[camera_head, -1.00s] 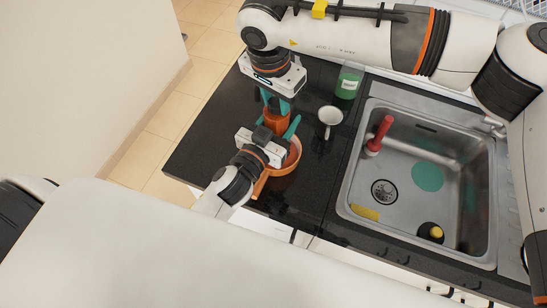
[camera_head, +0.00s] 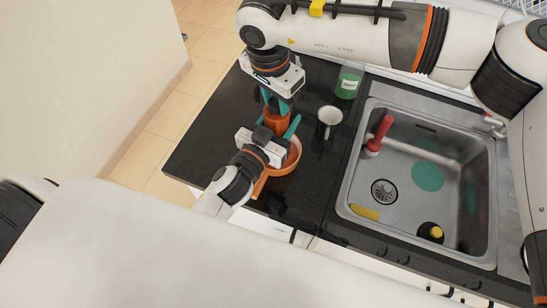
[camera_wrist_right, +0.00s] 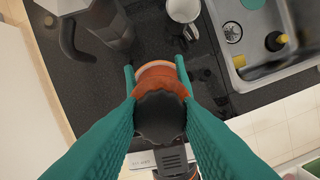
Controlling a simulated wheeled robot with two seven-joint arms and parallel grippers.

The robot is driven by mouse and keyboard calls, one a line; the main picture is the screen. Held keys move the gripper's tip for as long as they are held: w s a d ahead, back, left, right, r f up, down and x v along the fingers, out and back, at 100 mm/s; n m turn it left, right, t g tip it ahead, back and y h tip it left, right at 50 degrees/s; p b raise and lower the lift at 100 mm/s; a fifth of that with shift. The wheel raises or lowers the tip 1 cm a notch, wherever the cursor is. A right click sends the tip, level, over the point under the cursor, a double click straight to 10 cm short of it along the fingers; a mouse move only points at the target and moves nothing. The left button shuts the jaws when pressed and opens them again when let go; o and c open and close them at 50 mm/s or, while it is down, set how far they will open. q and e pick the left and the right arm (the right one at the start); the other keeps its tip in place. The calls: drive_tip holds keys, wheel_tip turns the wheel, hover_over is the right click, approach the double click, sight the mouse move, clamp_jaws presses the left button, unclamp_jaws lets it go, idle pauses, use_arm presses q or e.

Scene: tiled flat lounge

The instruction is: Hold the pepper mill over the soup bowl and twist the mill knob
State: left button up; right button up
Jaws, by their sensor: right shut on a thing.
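The pepper mill (camera_head: 277,121) is orange-brown with a dark scalloped knob (camera_wrist_right: 158,116), seen from above in the right wrist view. My right gripper (camera_head: 275,105) reaches down from above and is shut on the mill at its knob end. My left gripper (camera_head: 282,124) comes in from the lower left, its teal fingers on either side of the mill body, closed on it. The orange soup bowl (camera_head: 295,158) is on the black counter under the mill and the left gripper, which hide much of it. Its inside cannot be made out.
A mug (camera_head: 328,120) and a green-filled bottle (camera_head: 349,82) stand behind and right of the bowl. The steel sink (camera_head: 350,190) is farther right, holding a red-handled plunger (camera_head: 378,135). A dark pot (camera_wrist_right: 108,28) shows in the right wrist view. The counter's left part is bare.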

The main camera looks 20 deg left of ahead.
use_arm(q)
drive_tip(key=shift+r, duration=0.1)
use_arm(e)
drive_tip(key=o, duration=1)
drive_tip(key=shift+r, duration=0.1)
drive_tip(key=shift+r, duration=2.95)
